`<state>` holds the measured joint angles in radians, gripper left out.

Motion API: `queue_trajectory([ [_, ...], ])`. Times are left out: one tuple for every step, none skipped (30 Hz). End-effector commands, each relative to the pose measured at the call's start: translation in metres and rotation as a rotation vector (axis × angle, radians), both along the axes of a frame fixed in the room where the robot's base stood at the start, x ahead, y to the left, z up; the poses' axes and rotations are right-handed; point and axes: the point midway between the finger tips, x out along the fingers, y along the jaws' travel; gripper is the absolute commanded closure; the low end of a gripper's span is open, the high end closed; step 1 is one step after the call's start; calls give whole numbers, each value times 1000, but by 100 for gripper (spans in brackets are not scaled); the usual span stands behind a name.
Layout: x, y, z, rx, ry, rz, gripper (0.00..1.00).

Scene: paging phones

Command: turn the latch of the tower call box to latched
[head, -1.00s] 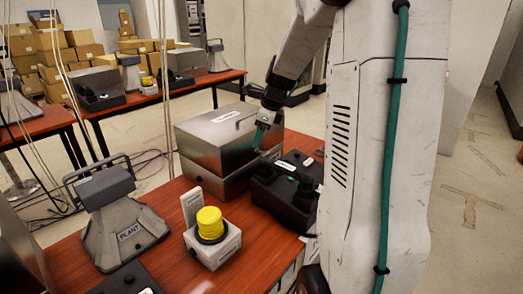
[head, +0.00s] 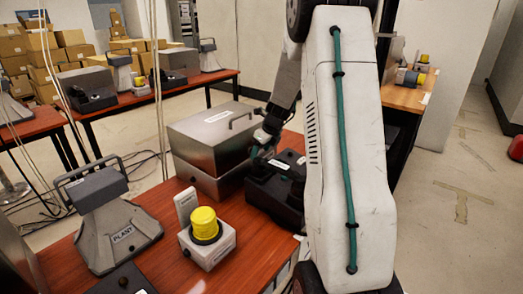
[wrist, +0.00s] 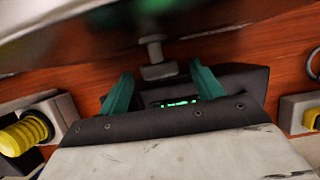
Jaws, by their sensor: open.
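The silver metal call box (head: 205,150) stands on the wooden desk, with a handle and an unreadable label on its lid. Its blurred grey edge (wrist: 150,22) fills the top of the wrist view. A small grey T-shaped latch (wrist: 157,70) sticks out from it there; I cannot tell whether it is latched. My gripper (wrist: 160,68) is open, with teal fingers either side of the latch, apart from it. In the head view my gripper (head: 258,150) is at the box's right side, and the latch is hidden.
A black desk phone (head: 276,185) sits close under my gripper; its green display (wrist: 180,103) shows in the wrist view. A yellow-topped unit (head: 206,228) and a grey PLANT device (head: 108,215) stand in front of the box. Cables hang at left.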

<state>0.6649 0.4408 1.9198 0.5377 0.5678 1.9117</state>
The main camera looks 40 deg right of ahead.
Motion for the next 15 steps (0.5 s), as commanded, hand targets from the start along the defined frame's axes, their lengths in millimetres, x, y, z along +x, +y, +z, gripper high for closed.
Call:
queue_trajectory([
  [0,0,0,0,0,0,34],
  [0,0,0,0,0,0,34],
  [0,0,0,0,0,0,34],
  [0,0,0,0,0,0,34],
  [0,0,0,0,0,0,34],
  [0,0,0,0,0,0,37],
  [0,0,0,0,0,1,46],
  [0,0,0,0,0,0,54],
  [0,0,0,0,0,0,65],
  [0,0,0,0,0,0,73],
  [0,0,0,0,0,0,79],
  [0,0,0,0,0,0,79],
  [0,0,0,0,0,0,79],
  [0,0,0,-1,0,1,79],
  [0,0,0,-7,-1,0,79],
])
